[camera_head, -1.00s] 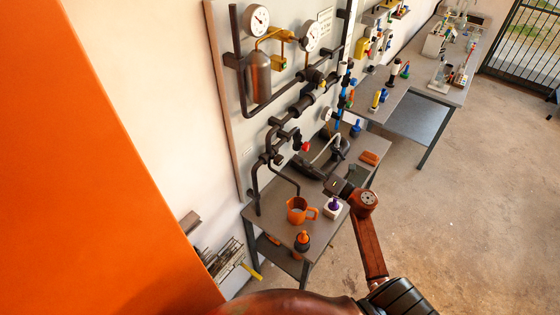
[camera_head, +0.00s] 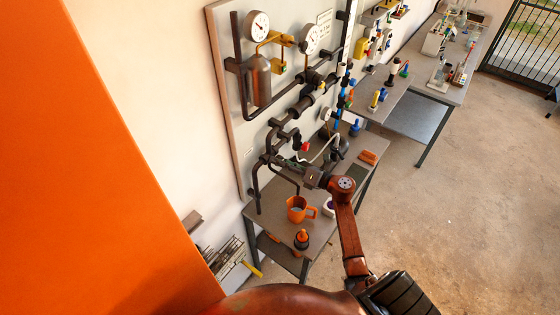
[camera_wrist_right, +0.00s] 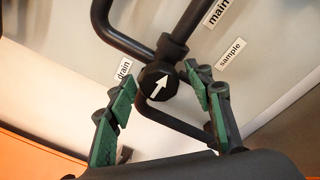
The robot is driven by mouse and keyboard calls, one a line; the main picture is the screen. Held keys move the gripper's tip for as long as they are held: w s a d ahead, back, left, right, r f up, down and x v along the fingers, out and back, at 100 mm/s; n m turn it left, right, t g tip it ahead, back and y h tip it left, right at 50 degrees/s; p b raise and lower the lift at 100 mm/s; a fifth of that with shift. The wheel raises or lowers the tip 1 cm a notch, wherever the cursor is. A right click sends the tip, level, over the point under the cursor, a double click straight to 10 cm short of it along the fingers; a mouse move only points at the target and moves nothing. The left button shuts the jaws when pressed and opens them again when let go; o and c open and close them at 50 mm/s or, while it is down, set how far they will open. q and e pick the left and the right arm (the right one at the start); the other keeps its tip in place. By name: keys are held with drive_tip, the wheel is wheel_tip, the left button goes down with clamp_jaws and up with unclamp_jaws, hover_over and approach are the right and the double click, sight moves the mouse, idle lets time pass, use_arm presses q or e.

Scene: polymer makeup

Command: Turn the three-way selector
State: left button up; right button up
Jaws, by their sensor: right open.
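The three-way selector (camera_wrist_right: 158,82) is a round black knob with a white arrow on a dark pipe junction. In the right wrist view its arrow points up and slightly right, toward the pipe by the "main" label (camera_wrist_right: 217,12). The "drain" label (camera_wrist_right: 124,69) is at its left and the "sample" label (camera_wrist_right: 230,53) at its right. My right gripper (camera_head: 281,161) is open and empty, facing the panel. Its green-padded fingers show left and right of the knob, apart from it in the picture. How far their tips are from it I cannot tell. My left gripper is out of view.
Dark pipes, gauges (camera_head: 257,25) and a metal cylinder (camera_head: 261,80) are on the upright panel. Open floor lies at the right.

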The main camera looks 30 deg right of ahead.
drive_tip(key=c, duration=1.2)
drive_tip(key=shift+o, duration=0.2)
drive_tip(key=shift+m, duration=0.3)
drive_tip(key=m+p, duration=0.1)
drive_tip(key=m, duration=0.3)
drive_tip(key=shift+t, duration=0.3)
drive_tip(key=m+t+p, duration=0.1)
drive_tip(key=m+p, duration=0.1)
drive_tip(key=m, duration=0.4)
drive_tip(key=shift+m, duration=0.3)
drive_tip(key=o, duration=1.2)
drive_tip(key=shift+c, duration=0.2)
